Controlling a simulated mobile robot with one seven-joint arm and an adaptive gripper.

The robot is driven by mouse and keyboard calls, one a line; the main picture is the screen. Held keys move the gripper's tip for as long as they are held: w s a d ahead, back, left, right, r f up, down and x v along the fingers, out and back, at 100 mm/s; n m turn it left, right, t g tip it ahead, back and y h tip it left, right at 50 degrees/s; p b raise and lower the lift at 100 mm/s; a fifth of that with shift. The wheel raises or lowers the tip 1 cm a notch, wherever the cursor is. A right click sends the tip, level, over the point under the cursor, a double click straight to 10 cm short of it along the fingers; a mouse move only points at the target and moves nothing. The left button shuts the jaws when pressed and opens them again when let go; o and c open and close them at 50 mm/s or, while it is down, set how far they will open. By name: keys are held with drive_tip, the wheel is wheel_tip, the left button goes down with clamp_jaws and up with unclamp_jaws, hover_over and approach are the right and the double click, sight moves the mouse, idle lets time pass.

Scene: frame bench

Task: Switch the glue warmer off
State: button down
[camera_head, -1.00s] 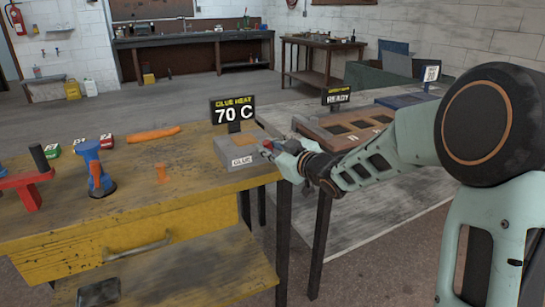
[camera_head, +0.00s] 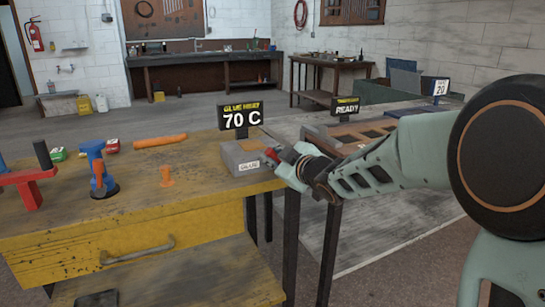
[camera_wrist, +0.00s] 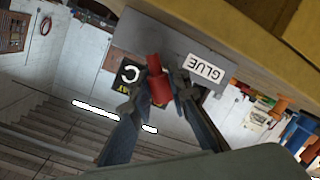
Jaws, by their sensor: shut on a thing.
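The glue warmer (camera_head: 238,158) is a grey box with a white GLUE label, at the right end of the yellow bench. It also shows upside down in the wrist view (camera_wrist: 150,35). A black sign (camera_head: 240,118) behind it reads GLUE HEAT 70 C. My gripper (camera_head: 279,156) is at the box's right side. In the wrist view its two fingers (camera_wrist: 157,92) close around a red lever (camera_wrist: 155,72) that stands out from the box. The fingers hide part of the lever, and I cannot tell its switch position.
An orange peg (camera_head: 166,177), a blue tool (camera_head: 97,168) and a red stand (camera_head: 28,185) are on the yellow bench (camera_head: 130,210) to the left. A second bench with a READY sign (camera_head: 347,106) stands at the right. The bench's front middle is clear.

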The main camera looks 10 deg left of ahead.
drive_tip(key=c, duration=1.8)
unclamp_jaws()
drive_tip(key=v, duration=1.2)
drive_tip(key=shift+f, duration=0.1)
